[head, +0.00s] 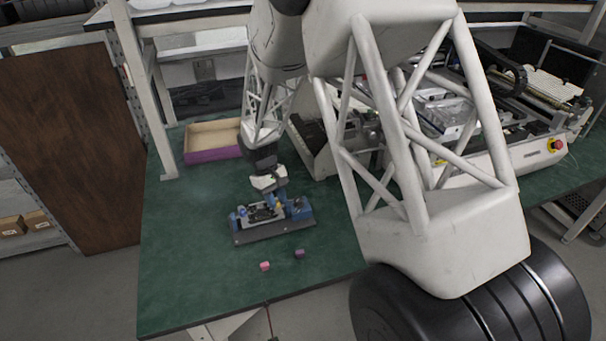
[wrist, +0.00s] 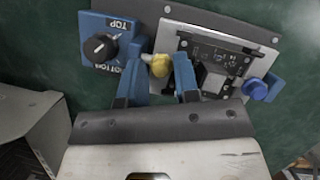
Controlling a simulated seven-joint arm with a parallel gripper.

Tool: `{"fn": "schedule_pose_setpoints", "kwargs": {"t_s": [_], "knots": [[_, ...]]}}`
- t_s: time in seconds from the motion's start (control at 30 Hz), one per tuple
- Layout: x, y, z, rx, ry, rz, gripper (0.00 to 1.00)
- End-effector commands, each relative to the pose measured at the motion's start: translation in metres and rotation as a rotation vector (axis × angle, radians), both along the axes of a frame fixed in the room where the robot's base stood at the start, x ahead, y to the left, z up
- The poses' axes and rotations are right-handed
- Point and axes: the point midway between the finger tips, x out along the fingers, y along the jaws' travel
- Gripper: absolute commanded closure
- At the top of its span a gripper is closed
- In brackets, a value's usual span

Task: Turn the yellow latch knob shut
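The yellow latch knob (wrist: 159,66) shows in the wrist view at the left edge of a grey plate. It is small in the head view (head: 278,205), on the fixture on the bench. My gripper (wrist: 160,76) has its two blue fingers on either side of the knob. The fingers are apart, with the right one very close to the knob; I cannot tell whether it touches. In the head view my gripper (head: 275,196) points down over the fixture. The fixture's base (head: 275,231) is a dark plate.
A black dial (wrist: 99,46) on a blue block marked TOP and BOTTOM is left of the knob. A circuit board (wrist: 215,55) and a blue knob (wrist: 259,90) are to the right. Pink (head: 265,266) and purple (head: 299,253) cubes lie in front. A purple-sided tray (head: 212,155) stands behind.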

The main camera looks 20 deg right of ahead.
Motion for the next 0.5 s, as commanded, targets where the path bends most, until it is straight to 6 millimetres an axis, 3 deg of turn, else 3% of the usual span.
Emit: {"fn": "schedule_pose_setpoints", "kwargs": {"t_s": [0.5], "knots": [[-0.0024,0.0028,-0.0002,0.000,0.001,0.569,0.71]]}}
